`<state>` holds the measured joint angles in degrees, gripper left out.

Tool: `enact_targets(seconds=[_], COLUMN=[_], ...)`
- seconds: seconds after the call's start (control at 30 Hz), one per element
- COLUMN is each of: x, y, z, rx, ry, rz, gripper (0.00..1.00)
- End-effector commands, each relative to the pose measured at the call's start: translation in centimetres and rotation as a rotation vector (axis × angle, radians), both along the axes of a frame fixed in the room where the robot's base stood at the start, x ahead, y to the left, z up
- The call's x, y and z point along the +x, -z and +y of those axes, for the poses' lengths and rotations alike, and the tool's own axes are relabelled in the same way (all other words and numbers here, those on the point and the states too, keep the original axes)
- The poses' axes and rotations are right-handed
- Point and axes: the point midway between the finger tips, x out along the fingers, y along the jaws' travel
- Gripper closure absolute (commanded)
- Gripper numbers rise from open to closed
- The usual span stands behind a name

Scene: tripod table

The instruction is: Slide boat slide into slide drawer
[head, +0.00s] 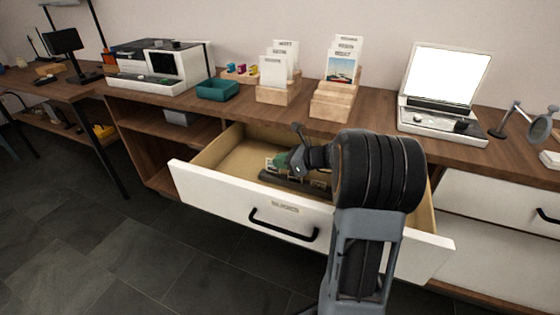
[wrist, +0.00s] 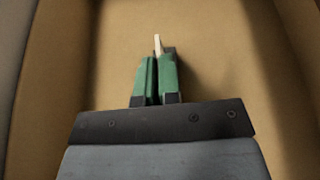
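The slide drawer (head: 247,211) is pulled out, with a white front, black handle and tan inside. My gripper (head: 280,161) is inside it, low down, with green fingers. In the wrist view my gripper (wrist: 157,75) is closed to a narrow gap on a thin pale slide (wrist: 157,42), seen edge-on. In the head view a small pale slide (head: 271,164) shows at the fingertips, by a dark slide rack (head: 290,184) on the drawer floor. The slide's picture cannot be made out, so I cannot confirm it is the boat. Whether it touches the rack is unclear.
Wooden card holders (head: 333,101) with upright cards stand on the counter (head: 384,124) behind the drawer. A teal tray (head: 217,90) and a lit white screen device (head: 444,85) flank them. The drawer's left part is bare; its side walls rise around my gripper.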

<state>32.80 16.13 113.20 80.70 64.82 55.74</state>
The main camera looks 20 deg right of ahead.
Motion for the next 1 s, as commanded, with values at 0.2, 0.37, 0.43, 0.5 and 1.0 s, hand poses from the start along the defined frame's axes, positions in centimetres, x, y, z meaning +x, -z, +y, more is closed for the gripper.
enact_targets(seconds=[0.2,0.37,0.43,0.5,1.0], x=[0.0,0.0,0.0,0.0,0.0], y=[0.0,0.0,0.1,0.1,1.5], z=[0.0,0.0,0.0,0.0,0.0], rx=[0.0,0.0,0.0,0.0,0.001], ry=[0.0,0.0,0.0,0.0,0.0], rz=[0.0,0.0,0.0,0.0,0.001], gripper=[1.0,1.0,1.0,1.0,1.0])
